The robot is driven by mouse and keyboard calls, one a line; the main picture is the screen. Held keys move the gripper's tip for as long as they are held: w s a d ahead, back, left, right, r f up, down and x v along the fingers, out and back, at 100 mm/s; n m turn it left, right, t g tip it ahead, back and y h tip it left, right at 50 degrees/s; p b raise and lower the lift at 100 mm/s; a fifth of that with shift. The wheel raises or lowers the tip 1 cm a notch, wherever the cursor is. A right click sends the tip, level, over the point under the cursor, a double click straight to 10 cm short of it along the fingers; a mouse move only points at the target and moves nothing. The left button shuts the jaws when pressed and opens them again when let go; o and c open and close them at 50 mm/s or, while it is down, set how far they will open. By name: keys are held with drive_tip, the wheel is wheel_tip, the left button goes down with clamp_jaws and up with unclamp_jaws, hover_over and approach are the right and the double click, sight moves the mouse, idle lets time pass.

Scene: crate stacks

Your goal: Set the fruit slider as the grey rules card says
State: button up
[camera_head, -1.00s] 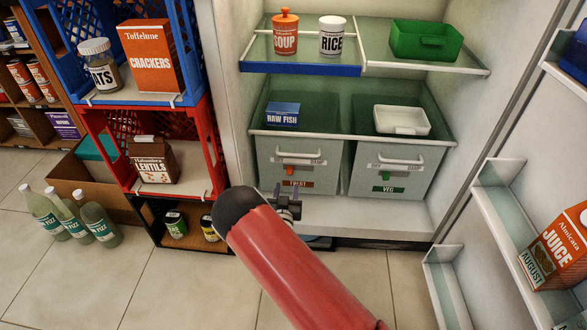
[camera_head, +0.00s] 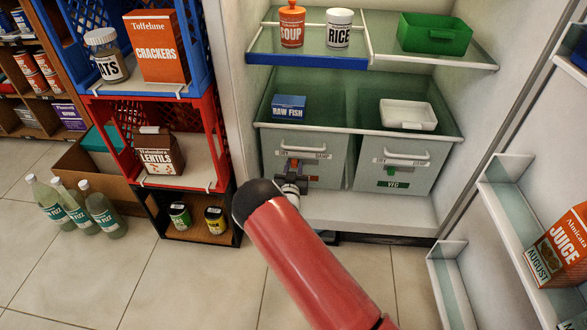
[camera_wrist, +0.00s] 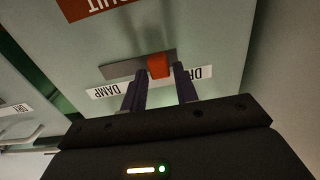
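The fruit drawer (camera_head: 330,160) is the left of two pale drawers in the fridge. Its slider knob (camera_wrist: 160,66) is orange-red and sits on a grey track (camera_wrist: 122,71), close to the DRY end, in the upside-down wrist view. The DAMP mark (camera_wrist: 105,91) is at the other end. My gripper (camera_wrist: 158,80) is open at the slider, with its fingertips on either side of the knob and small gaps showing. Contact cannot be told. In the head view my gripper (camera_head: 291,180) partly covers the drawer's label. I see no grey rules card.
The veg drawer (camera_head: 403,160) with a green slider (camera_head: 390,172) is to the right. Red crate (camera_head: 222,150) shelving stands left of the fridge; the open door (camera_head: 520,230) is at right.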

clamp_jaws()
drive_tip(key=shift+s+d+b, duration=0.1)
drive_tip(key=shift+d+b, duration=0.75)
drive_tip(key=shift+d, duration=2.4)
drive_tip(key=shift+o, duration=1.8)
unclamp_jaws()
drive_tip(key=shift+d, duration=0.15)
drive_tip(key=shift+s, duration=0.3)
approach(313, 161)
drive_tip(key=shift+s+r, duration=0.1)
drive_tip(key=shift+s, duration=1.05)
